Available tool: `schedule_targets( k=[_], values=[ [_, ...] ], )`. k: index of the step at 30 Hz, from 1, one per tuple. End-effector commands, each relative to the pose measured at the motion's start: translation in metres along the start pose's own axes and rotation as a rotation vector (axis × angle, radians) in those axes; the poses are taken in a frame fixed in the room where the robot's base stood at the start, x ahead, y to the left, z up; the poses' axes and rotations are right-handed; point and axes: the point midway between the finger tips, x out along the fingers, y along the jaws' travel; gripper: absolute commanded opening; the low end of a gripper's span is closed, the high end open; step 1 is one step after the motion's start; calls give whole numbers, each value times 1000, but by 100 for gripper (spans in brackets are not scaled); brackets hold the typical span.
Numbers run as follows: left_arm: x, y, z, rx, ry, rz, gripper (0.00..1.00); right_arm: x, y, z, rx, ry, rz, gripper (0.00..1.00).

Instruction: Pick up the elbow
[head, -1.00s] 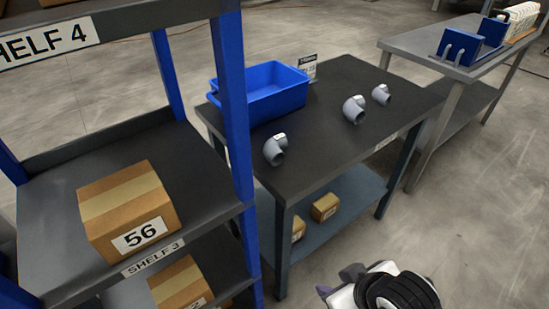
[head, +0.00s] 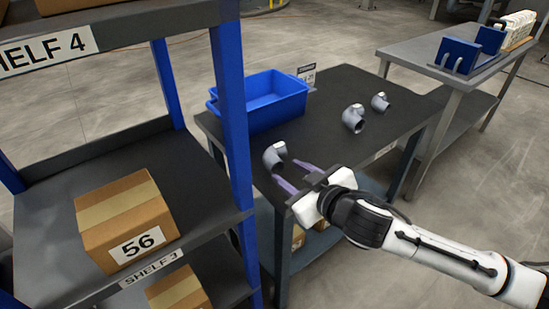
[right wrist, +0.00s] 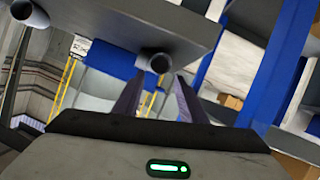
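Three grey pipe elbows lie on the dark table (head: 340,88). The nearest elbow (head: 274,155) is at the table's front left; the second elbow (head: 353,118) and third elbow (head: 380,102) lie farther right. My right gripper (head: 291,175) is open and empty, its purple fingers pointing at the nearest elbow from the front edge. In the right wrist view, the round mouth of an elbow (right wrist: 158,60) shows ahead, between and beyond the fingers (right wrist: 158,98). I cannot tell whether the fingers touch it. My left gripper is not in view.
A blue bin (head: 262,98) stands at the table's back left. A shelf rack with a blue post (head: 231,110) and a box marked 56 (head: 125,220) is close on the left. A grey bench (head: 425,62) stands to the right.

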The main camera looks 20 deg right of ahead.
Motion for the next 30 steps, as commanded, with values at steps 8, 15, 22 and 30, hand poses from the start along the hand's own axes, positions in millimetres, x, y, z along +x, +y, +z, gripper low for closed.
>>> schedule_targets(
  k=[8,15,22,30],
  values=[
    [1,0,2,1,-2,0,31,26,0,2,-1,0,0,38],
    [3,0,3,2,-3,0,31,60,0,5,0,0,1,38],
    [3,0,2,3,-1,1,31,66,0,6,-1,-1,-1,38],
    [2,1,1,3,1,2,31,66,0,6,-1,-2,-1,8]
  ],
)
